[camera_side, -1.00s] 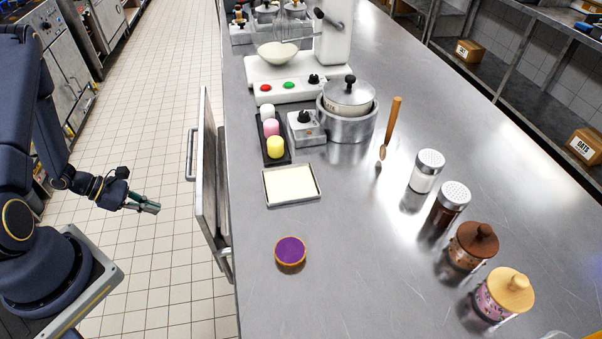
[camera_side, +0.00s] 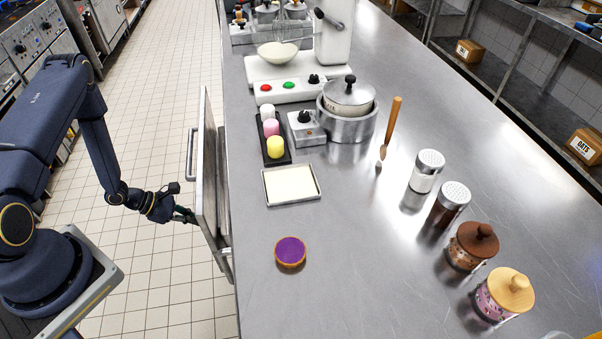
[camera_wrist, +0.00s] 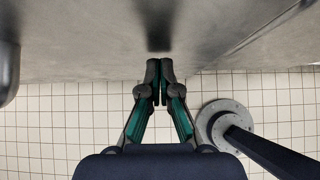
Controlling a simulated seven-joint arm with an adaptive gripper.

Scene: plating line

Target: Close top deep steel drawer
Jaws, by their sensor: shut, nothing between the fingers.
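The top steel drawer (camera_side: 207,175) stands partly pulled out from the left side of the steel counter, its front with a bar handle (camera_side: 191,153) facing left. My gripper (camera_side: 193,217) is at the outer face of the drawer front, below and nearer the camera than the handle. In the wrist view my gripper (camera_wrist: 160,82) has its fingertips together, empty, right at the grey drawer front (camera_wrist: 110,35). I cannot tell for sure whether the tips touch it. The inside of the drawer is mostly hidden.
The counter (camera_side: 340,270) holds a purple-topped tart (camera_side: 290,251), a cream-filled tray (camera_side: 291,185), a pot (camera_side: 348,105), a brush (camera_side: 390,130) and several jars. Open tiled floor (camera_side: 160,270) lies left of the drawer.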

